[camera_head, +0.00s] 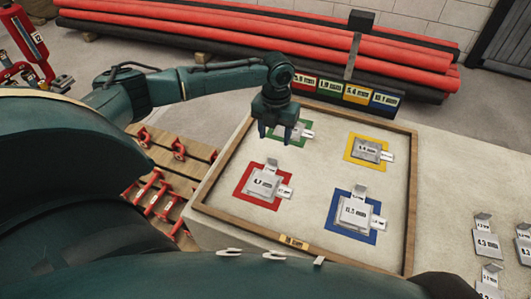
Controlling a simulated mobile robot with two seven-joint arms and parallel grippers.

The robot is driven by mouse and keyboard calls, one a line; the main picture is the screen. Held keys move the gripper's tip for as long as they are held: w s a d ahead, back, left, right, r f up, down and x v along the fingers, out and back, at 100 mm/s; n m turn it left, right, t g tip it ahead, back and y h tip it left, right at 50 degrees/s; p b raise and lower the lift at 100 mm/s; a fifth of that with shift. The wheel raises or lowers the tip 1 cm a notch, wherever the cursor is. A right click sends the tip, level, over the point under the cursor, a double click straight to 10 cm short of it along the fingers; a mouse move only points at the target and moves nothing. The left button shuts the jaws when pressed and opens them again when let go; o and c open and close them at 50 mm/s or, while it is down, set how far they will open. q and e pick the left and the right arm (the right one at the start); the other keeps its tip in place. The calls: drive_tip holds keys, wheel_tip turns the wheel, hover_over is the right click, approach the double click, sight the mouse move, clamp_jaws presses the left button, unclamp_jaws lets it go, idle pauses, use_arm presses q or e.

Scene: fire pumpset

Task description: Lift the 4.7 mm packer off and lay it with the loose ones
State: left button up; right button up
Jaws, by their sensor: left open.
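Grey packer plates lie on coloured squares in a wooden-rimmed tray (408,200). The packer on the red square (263,185) has a label that seems to read 4.7, though the print is small. Loose grey packers lie on the bare top at the right, one of them a labelled plate (487,244). My left gripper (276,134) points down, open and empty, over the far left of the tray. It is beyond the red-square packer and partly covers the green square (303,131). My right gripper is not in view.
Other packers lie on the yellow square (367,152) and the blue square (354,213). Red pipes (240,40) are stacked behind, with number signs (344,91) in front. Red fittings (155,190) sit on wooden slats at the left. The top between tray and loose packers is clear.

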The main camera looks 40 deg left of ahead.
use_arm(q)
wheel_tip(320, 180, down, 4)
drive_tip(key=shift+r, duration=0.1)
drive_tip(key=shift+s+f, duration=0.15)
drive_tip(key=shift+f, duration=1.25)
drive_tip(key=shift+s+f, duration=0.1)
drive_tip(key=shift+f, duration=1.25)
drive_tip(key=c, duration=1.1)
